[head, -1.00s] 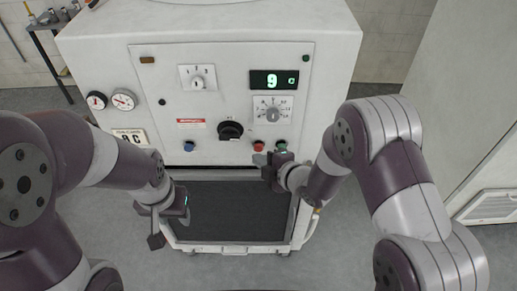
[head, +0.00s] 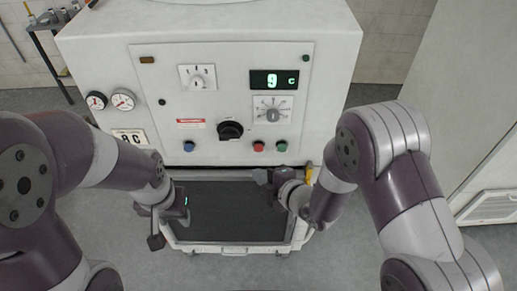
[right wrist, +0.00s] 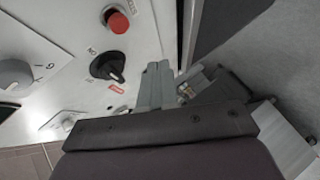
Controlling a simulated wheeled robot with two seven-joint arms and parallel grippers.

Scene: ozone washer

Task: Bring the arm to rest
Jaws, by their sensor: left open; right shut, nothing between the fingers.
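My right gripper (head: 264,178) is shut and empty in the head view. It is below the red button (head: 259,146) and the green button (head: 281,146), in front of the upper right of the dark tray opening (head: 235,212). It looks clear of the panel. In the right wrist view the fingers (right wrist: 158,84) point toward the panel, with the black knob (right wrist: 108,66) and red button (right wrist: 118,21) beyond them. My left gripper (head: 170,222) is open and empty near the tray's left edge.
The white washer (head: 100,40) fills the middle, its panel carrying a display (head: 277,80) reading 9 C, dials and a black rotary knob (head: 230,130). Gauges (head: 123,99) are at its left. A tool stand (head: 50,45) is far left. Grey floor is open around the tray.

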